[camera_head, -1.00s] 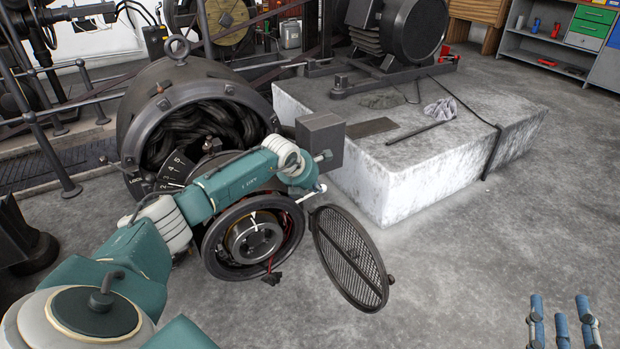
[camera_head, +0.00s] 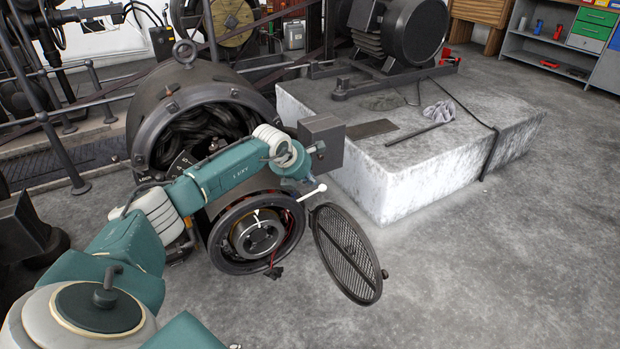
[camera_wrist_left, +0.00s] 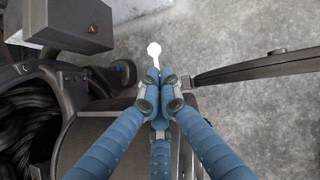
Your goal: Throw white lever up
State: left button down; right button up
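The white lever (camera_head: 312,192) sticks out from the right side of the dynamo's round open end, tilted up to the right, with a ball at its tip. In the left wrist view the lever's white knob (camera_wrist_left: 154,49) shows just beyond the fingertips. My left gripper (camera_wrist_left: 157,76) has its blue fingers drawn together at the tips. Part of the lever is hidden by the fingers there, and no grip on it can be made out. In the head view my left wrist is just above the lever and the fingers are hidden. My right gripper is not in view.
A round mesh cover (camera_head: 345,254) hangs open right of the dynamo (camera_head: 158,122). A dark box (camera_head: 321,137) juts out above the lever. A pale stone block (camera_head: 420,170) stands behind to the right. The floor at the front right is clear.

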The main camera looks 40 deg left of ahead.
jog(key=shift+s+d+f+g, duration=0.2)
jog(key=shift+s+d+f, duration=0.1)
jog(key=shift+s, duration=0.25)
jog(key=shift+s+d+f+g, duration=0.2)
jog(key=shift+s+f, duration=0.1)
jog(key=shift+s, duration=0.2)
